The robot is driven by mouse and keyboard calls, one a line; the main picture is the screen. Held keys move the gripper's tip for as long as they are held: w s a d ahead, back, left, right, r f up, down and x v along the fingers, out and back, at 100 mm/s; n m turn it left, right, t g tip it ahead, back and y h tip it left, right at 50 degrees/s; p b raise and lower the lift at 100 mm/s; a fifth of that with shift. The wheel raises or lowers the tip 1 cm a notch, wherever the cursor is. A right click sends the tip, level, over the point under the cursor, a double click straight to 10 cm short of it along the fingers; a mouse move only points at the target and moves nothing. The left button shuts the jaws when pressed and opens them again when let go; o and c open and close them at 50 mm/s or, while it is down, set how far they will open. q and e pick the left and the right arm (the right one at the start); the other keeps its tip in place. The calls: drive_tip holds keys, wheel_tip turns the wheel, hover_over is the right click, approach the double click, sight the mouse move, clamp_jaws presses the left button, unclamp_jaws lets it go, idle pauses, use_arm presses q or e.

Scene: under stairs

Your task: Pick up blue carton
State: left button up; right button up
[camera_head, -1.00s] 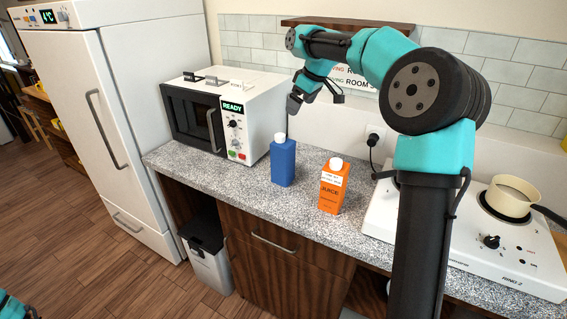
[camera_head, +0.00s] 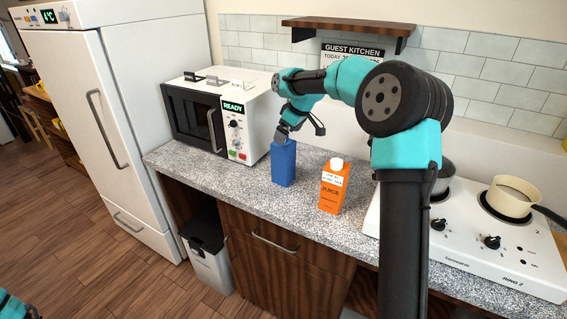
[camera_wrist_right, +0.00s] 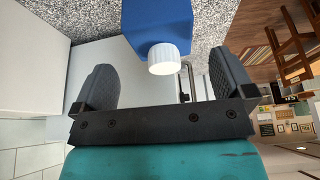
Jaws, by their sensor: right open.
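The blue carton (camera_head: 284,165) stands upright on the speckled counter, right of the microwave. In the head view its top is hidden by my right gripper (camera_head: 283,133), which hangs just above it. In the right wrist view the blue carton (camera_wrist_right: 158,22) and its white cap (camera_wrist_right: 163,59) show between the two spread fingers of my right gripper (camera_wrist_right: 166,85). The fingers are open, one on each side of the cap, with gaps to both. My left gripper is not in view; a bit of my left arm shows at the lower left corner.
An orange juice carton (camera_head: 332,187) stands close to the right of the blue one. The microwave (camera_head: 224,112) is to the left. A white hob (camera_head: 470,235) with a pot (camera_head: 510,197) is at the right. A shelf (camera_head: 348,27) hangs on the wall.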

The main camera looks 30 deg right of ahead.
sight(284, 160)
drive_tip(key=shift+x, duration=2.6)
drive_tip(key=shift+s, duration=0.15)
drive_tip(key=c, duration=1.6)
drive_tip(key=shift+o, duration=0.2)
drive_tip(key=shift+r, duration=0.1)
